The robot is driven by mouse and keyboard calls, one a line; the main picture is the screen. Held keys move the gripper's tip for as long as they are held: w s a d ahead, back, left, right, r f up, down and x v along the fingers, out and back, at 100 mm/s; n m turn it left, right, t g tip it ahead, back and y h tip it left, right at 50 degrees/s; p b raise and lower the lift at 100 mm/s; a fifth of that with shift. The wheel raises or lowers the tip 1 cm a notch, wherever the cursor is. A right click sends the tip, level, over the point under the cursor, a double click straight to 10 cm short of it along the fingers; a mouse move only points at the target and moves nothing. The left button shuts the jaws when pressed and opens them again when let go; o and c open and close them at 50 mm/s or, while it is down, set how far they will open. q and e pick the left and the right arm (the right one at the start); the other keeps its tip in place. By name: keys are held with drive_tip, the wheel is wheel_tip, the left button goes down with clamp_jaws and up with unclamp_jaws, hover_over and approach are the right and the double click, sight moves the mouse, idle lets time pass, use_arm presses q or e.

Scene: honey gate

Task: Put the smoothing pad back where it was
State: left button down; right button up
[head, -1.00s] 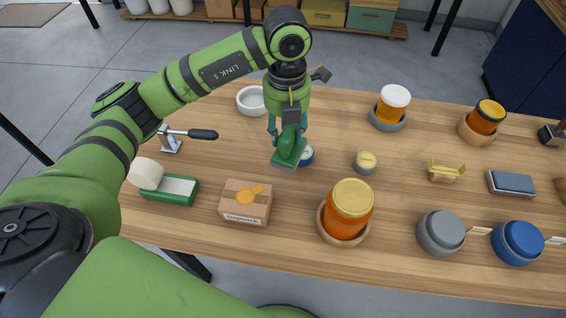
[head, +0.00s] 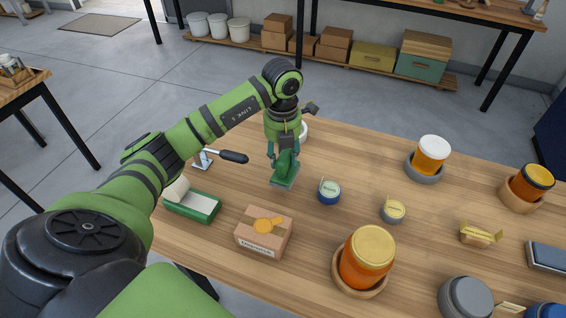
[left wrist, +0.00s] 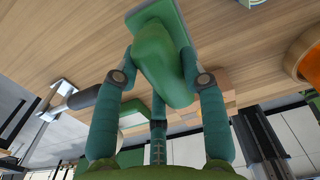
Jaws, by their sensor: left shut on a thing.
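My left gripper (head: 284,156) is shut on the handle of the green smoothing pad (head: 285,178). The pad hangs flat side down over the wooden table, left of a small blue tin with a pale lid (head: 329,191). I cannot tell whether it touches the table. A green tray-like dispenser (head: 192,204) with a white roll stands at the table's left. My right gripper is not in view.
A white bowl (head: 302,131) is partly hidden.

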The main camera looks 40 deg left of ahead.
use_arm(q)
wheel_tip(320, 180, down, 3)
drive_tip(key=shift+f+p, duration=0.2)
drive_tip(key=shift+p, duration=0.3)
drive_tip(key=shift+f, duration=0.2)
drive_tip(key=shift+f, duration=0.2)
drive_tip(key=c, duration=0.7)
unclamp_jaws()
drive_tip(key=shift+r, duration=0.15)
